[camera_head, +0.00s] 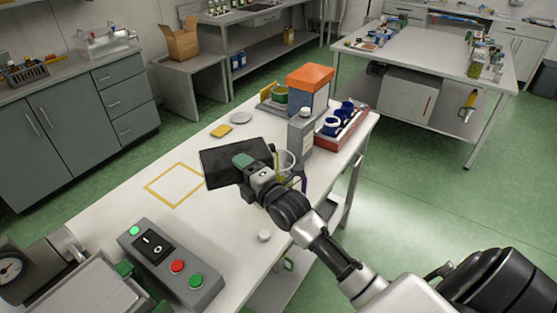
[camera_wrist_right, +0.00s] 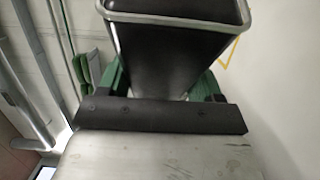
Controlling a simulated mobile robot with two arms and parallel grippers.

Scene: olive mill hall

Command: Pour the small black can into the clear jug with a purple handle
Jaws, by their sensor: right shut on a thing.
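My right gripper (camera_head: 243,161) is shut on the black can (camera_head: 216,168), above the white table. In the right wrist view the can (camera_wrist_right: 160,50) is a dark, box-shaped container with a grey rim, between green fingers. Its contents do not show. The clear jug (camera_head: 287,160) stands on the table just right of the gripper in the head view, partly hidden by my wrist. Its purple handle (camera_head: 304,184) shows at its right side. The can is left of the jug, apart from its opening.
A grey container (camera_head: 301,134), an orange-topped blue box (camera_head: 309,88) and a red tray (camera_head: 343,139) with blue items stand behind the jug. A yellow square outline (camera_head: 153,189) marks clear table at left. A control box (camera_head: 171,266) and a small white cap (camera_head: 264,236) are nearer.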

